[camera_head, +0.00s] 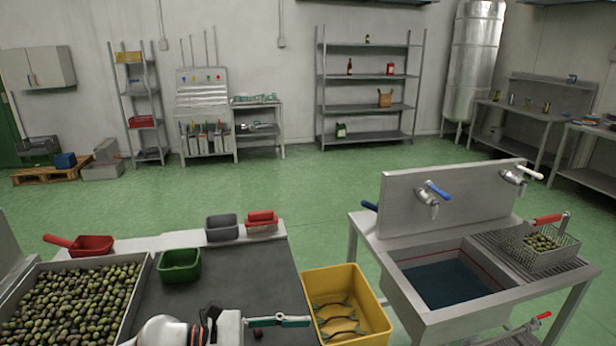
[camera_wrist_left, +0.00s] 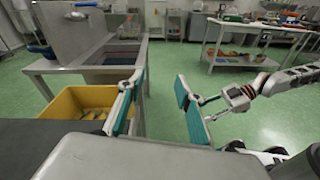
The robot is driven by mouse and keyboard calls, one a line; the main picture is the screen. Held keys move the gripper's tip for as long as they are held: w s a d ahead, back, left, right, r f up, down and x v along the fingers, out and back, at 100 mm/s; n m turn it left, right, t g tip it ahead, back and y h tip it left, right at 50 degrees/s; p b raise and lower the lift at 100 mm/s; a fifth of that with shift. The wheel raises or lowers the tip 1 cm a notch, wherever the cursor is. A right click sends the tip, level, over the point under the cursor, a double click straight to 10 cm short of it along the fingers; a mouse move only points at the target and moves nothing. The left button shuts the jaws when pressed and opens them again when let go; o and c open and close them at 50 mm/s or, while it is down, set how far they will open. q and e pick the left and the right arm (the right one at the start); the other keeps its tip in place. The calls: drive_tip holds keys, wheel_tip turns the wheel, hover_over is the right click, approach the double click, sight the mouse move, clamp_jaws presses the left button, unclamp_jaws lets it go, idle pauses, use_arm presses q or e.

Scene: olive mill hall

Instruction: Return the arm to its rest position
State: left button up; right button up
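My left gripper (camera_wrist_left: 160,102) is open and empty, with its two teal-padded fingers well apart in the left wrist view. In the head view it shows at the bottom edge above the dark worktop, one teal finger pointing right towards the yellow crate; the other finger is out of frame. My right arm (camera_wrist_left: 240,95) comes in from the right in the left wrist view. Its end is partly behind a finger of the left gripper, so the state of the right gripper cannot be made out. The right arm does not show in the head view.
The worktop (camera_head: 220,285) bears an olive tray (camera_head: 140,300), a green container (camera_head: 180,266), a grey container (camera_head: 222,228) and a red scoop (camera_head: 92,245). The yellow crate (camera_head: 372,290) stands right of it. Further right is a steel sink (camera_head: 410,316). Green floor (camera_head: 300,185) behind is clear.

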use_arm(q)
drive_tip(key=a+f+n+t+y, duration=0.35)
drive_tip(key=n+t, duration=0.25)
drive_tip(key=n, duration=1)
drive_tip(key=a+f+n+t+y, duration=0.3)
drive_tip(key=a+f+n+t, duration=0.25)
drive_tip(key=n, duration=1.15)
drive_tip(key=s+a+f+n+g+y, duration=0.2)
drive_tip(key=s+a+f+n+y, duration=0.1)
drive_tip(key=s+f+n, duration=0.4)
drive_tip(key=s+a+f+n+g+y, duration=0.2)
drive_tip(key=s+a+f+n, duration=0.4)
drive_tip(key=f+n, duration=0.3)
drive_tip(key=shift+s+f+n+y, duration=0.3)
drive_tip(key=shift+s+f+y, duration=0.2)
drive_tip(key=shift+f+y, duration=0.35)
drive_tip(key=shift+a, duration=0.1)
